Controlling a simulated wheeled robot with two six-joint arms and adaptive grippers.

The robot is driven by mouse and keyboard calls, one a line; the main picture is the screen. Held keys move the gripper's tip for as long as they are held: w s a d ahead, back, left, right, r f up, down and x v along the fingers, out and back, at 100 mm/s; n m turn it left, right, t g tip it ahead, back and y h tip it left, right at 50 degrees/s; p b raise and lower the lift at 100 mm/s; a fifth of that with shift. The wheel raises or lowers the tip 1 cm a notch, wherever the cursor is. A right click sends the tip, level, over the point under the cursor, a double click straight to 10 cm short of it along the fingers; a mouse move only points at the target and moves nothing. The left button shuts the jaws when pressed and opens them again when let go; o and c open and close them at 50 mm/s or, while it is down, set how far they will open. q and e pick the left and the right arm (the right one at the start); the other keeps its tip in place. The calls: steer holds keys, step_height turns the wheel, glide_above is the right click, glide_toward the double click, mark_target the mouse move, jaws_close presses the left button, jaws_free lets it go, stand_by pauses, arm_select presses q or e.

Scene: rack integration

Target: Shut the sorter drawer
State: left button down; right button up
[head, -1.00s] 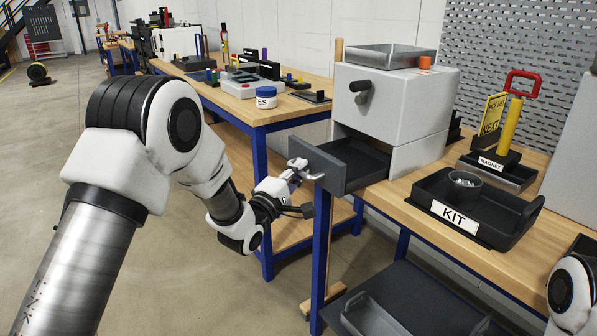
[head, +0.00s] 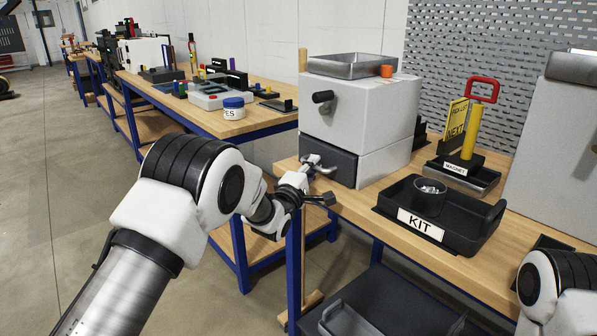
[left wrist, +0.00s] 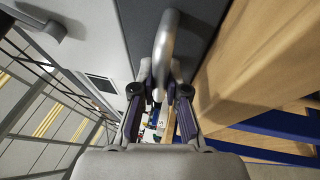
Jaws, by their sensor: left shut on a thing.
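The sorter (head: 352,118) is a light grey box on the wooden bench. Its dark grey drawer (head: 331,163) sits in the lower part, with its front about level with the body. I cannot tell if a small gap is left. My left gripper (head: 314,166) is shut on the drawer's metal handle (head: 325,170). The handle also shows as a curved bar in the left wrist view (left wrist: 166,45), between the fingers (left wrist: 160,92). Of my right arm, only a link shows at the lower right; its gripper is out of view.
A black KIT tray (head: 465,236) holding a small cup (head: 430,195) stands right of the sorter. A metal tray (head: 352,66) and an orange cup (head: 387,71) are on top. A magnet stand (head: 467,170) is behind the tray. Another bench (head: 215,126) is at left.

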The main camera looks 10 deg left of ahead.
arm_select(q)
steer(key=shift+w+d, duration=0.2)
steer(key=shift+w, duration=0.1)
steer(key=c, duration=1.3)
jaws_free()
steer(key=shift+a, duration=0.1)
steer(key=shift+s, duration=0.1)
